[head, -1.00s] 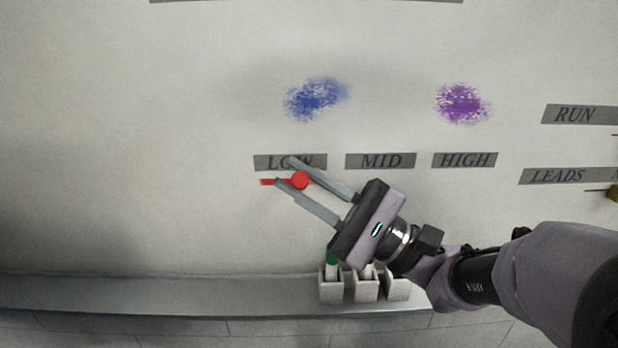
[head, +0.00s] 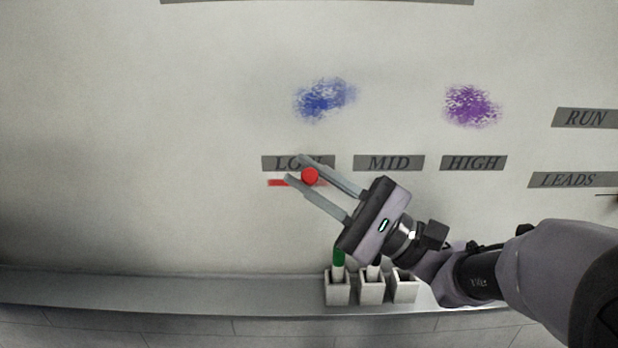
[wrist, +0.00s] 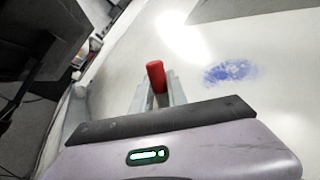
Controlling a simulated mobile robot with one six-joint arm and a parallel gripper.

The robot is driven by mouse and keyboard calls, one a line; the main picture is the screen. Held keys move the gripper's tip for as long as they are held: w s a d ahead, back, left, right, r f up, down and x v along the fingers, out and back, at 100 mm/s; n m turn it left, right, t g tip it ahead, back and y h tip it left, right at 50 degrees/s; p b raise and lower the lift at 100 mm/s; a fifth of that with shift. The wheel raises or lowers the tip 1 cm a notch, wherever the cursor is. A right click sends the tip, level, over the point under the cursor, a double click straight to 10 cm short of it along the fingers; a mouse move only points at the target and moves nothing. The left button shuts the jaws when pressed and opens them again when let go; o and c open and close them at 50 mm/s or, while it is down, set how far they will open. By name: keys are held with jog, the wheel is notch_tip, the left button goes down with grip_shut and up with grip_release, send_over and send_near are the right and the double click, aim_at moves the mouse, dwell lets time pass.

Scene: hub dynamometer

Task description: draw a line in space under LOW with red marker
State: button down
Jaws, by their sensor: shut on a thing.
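The LOW label (head: 283,163) is a grey strip on the whitish board, partly covered by one finger. A short red line (head: 277,183) lies just under its left part, and its right end runs behind a fingertip. My gripper (head: 296,168) is shut on the red marker (head: 310,176), whose round red end faces the head camera, below the right part of LOW. In the wrist view the red marker (wrist: 156,77) stands between the fingers. Its writing tip is hidden, so I cannot tell whether it touches the board.
MID (head: 389,163) and HIGH (head: 473,163) labels sit to the right. Blue (head: 324,100) and purple (head: 471,105) scribbles are above. On the ledge (head: 150,292) below, a holder (head: 338,292) has a green marker, a dark-capped marker and an empty right slot.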

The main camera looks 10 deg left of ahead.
jog(key=shift+d+b, duration=0.3)
jog(key=shift+d, duration=0.3)
jog(key=shift+w+d+b, duration=0.3)
jog(key=shift+d+b, duration=0.2)
jog(key=shift+d, duration=0.1)
jog(key=shift+w+d+b, duration=0.15)
jog(key=shift+d+b, duration=0.3)
jog(key=shift+d, duration=0.2)
jog(key=shift+f, duration=0.1)
